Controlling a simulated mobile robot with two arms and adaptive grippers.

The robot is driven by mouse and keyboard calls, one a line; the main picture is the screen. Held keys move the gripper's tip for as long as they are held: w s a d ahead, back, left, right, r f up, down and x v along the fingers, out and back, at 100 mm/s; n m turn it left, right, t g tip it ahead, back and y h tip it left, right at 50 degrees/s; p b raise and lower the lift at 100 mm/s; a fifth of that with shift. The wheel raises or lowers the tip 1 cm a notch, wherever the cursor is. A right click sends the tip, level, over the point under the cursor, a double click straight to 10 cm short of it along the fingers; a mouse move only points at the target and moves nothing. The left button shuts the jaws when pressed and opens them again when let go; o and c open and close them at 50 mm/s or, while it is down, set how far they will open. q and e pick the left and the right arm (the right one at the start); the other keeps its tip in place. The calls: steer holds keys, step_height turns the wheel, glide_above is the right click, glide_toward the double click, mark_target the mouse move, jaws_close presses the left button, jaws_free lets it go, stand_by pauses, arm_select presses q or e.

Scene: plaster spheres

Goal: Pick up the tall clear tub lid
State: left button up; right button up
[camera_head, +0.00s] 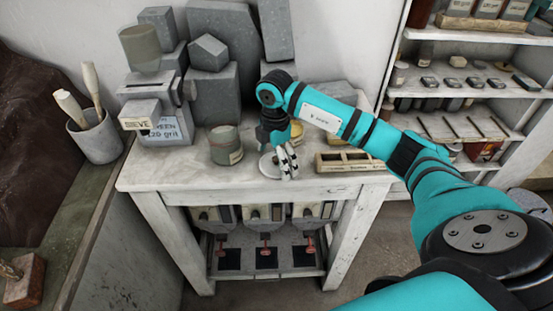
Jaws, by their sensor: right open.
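A pale round lid (266,166) lies flat on the worktop, partly hidden by my right gripper. I cannot tell for certain that it is the tall clear tub lid. My right gripper (287,173) points down at the lid's right side, with its fingers open. I cannot tell whether they touch the lid. A grey-green tub (226,146) with a pale label stands to the left of the lid. My left gripper is not in view.
A wooden compartment tray (346,161) lies right of the gripper. A yellowish container (297,132) is partly hidden behind it. A sieve machine (155,110) and grey blocks (213,90) stand at the back left. The worktop's front left (175,170) is clear.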

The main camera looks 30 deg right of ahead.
steer(key=c, duration=0.7)
steer(key=shift+r, duration=0.1)
